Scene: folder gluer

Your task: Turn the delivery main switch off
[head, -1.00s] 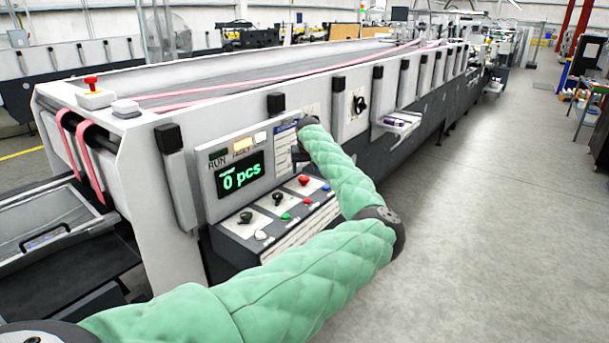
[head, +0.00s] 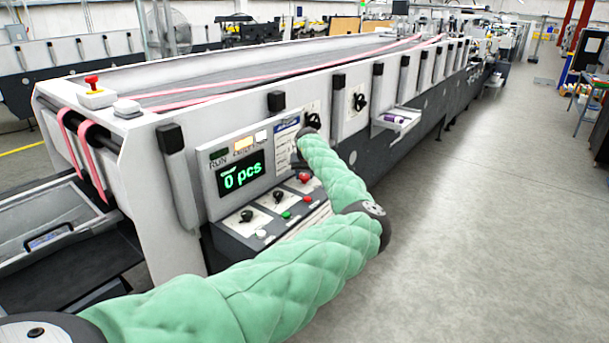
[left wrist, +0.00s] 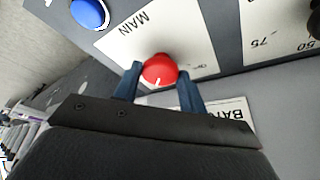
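The delivery main switch is a red round knob on a white plate marked MAIN; it shows in the left wrist view (left wrist: 159,70) and on the lower right of the control panel in the head view (head: 304,177). A white mark is on the knob's near side. My left gripper (left wrist: 160,78) is open, with one blue-grey finger on each side of the knob. Only narrow gaps show; I cannot tell whether the fingers touch it. In the head view the gripper is small and dark above the knob, partly hidden by my green-sleeved arm. My right gripper is not in view.
A blue button (left wrist: 89,12) lies near the MAIN plate. The panel also has black knobs (head: 246,215), a green button (head: 286,214) and a display reading 0 pcs (head: 241,175). A small tray (head: 398,120) juts from the machine further right.

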